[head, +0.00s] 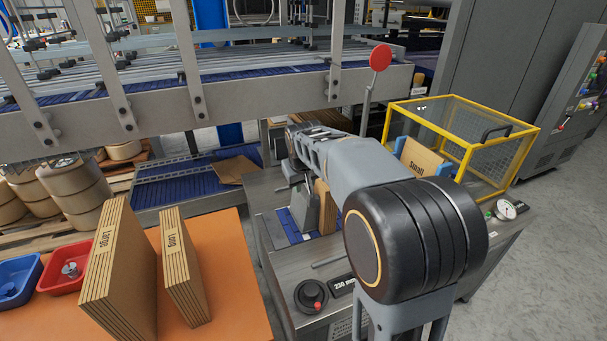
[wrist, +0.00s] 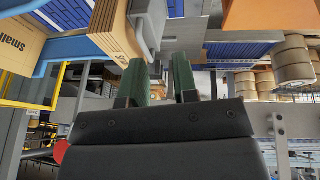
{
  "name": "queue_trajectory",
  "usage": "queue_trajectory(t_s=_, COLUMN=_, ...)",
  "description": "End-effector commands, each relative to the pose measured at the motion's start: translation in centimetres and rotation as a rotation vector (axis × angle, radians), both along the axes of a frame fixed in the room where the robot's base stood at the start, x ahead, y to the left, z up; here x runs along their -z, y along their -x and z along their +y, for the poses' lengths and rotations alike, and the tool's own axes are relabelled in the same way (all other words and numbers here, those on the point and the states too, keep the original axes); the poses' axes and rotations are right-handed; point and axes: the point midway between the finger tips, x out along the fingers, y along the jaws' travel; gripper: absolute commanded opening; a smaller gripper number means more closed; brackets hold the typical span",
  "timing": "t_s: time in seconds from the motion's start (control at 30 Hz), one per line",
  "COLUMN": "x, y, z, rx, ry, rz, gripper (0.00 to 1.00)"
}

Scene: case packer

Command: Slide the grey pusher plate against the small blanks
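The grey pusher plate (head: 305,208) stands upright on the blue-slatted bed of the packer. A stack of brown blanks (head: 322,206) stands just right of it, partly hidden by my arm. In the wrist view the grey plate (wrist: 152,22) is beside the layered blanks (wrist: 116,32); I cannot tell whether they touch. Cardboard marked "Small" (head: 424,162) shows in the guarded box, and its label also shows in the wrist view (wrist: 12,45). My gripper (wrist: 160,80) is open, its green fingers apart and seemingly empty, near the plate. Its fingertips are hard to make out in the head view.
A yellow-framed clear guard (head: 462,140) stands right of my arm. Two stacks marked "Large" (head: 120,270) and "Long" (head: 185,265) stand on the orange table (head: 235,290). A conveyor frame (head: 230,100) crosses behind. A red-buttoned knob (head: 311,296) is in front.

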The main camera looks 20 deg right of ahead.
Motion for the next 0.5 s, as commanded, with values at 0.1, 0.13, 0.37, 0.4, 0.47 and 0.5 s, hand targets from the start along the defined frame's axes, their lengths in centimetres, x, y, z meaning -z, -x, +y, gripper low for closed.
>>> queue_trajectory(t_s=0.1, x=-0.9, y=-4.5, z=-1.9, rx=-0.003, ry=0.03, rz=-0.012, gripper=0.27)
queue_trajectory(t_s=0.13, x=-0.9, y=-5.4, z=-2.3, rx=-0.004, ry=0.037, rz=-0.015, gripper=0.27)
queue_trajectory(t_s=0.37, x=-0.4, y=-9.2, z=-4.5, rx=-0.003, ry=0.067, rz=-0.029, gripper=0.27)
queue_trajectory(t_s=0.4, x=-0.1, y=-9.5, z=-4.7, rx=-0.002, ry=0.069, rz=-0.029, gripper=0.27)
queue_trajectory(t_s=0.47, x=0.5, y=-9.9, z=-5.0, rx=-0.002, ry=0.071, rz=-0.029, gripper=0.27)
queue_trajectory(t_s=0.5, x=1.0, y=-10.1, z=-5.1, rx=-0.001, ry=0.072, rz=-0.03, gripper=0.27)
